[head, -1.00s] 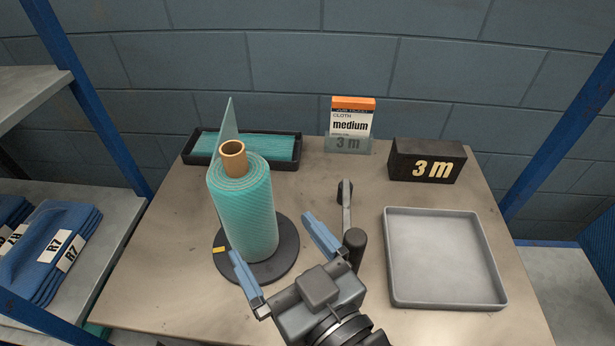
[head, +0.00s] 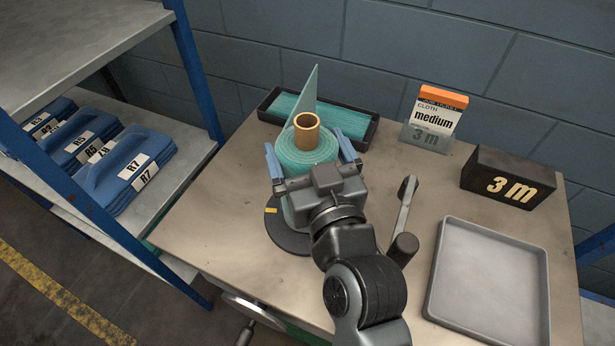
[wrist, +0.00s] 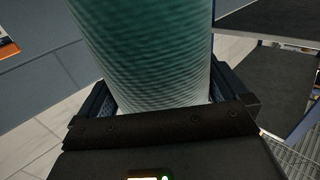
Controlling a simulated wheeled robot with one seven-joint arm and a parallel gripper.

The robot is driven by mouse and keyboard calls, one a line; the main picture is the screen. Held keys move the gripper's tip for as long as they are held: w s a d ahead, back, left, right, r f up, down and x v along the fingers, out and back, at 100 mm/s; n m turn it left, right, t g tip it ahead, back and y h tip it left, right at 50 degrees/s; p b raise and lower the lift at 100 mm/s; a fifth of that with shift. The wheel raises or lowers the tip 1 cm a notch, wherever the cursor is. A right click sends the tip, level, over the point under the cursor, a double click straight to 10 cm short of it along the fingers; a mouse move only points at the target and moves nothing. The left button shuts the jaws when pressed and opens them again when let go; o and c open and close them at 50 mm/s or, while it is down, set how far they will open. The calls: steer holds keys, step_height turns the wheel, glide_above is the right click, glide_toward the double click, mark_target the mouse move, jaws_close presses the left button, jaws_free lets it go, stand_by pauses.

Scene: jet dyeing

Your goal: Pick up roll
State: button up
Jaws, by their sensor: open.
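The teal cloth roll (head: 306,143) stands upright with a brown core tube (head: 306,130) at its top. It stands on a round dark base (head: 287,238) with a yellow mark. My gripper (head: 312,152) is open, with one blue finger on each side of the roll near its upper part. In the wrist view the roll (wrist: 148,55) fills the middle, between the two fingers. I cannot tell whether either finger touches it. My gripper hides much of the roll's lower part in the head view.
A black tray with teal cloth (head: 357,134) lies behind the roll. A cloth card (head: 437,112), a black "3 m" block (head: 508,180), a lever (head: 404,215) and an empty grey tray (head: 490,280) are on the right. A shelf with blue folded stacks (head: 125,175) stands at left.

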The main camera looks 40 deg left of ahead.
steer(key=shift+c, duration=0.4)
steer(key=c, duration=1.3)
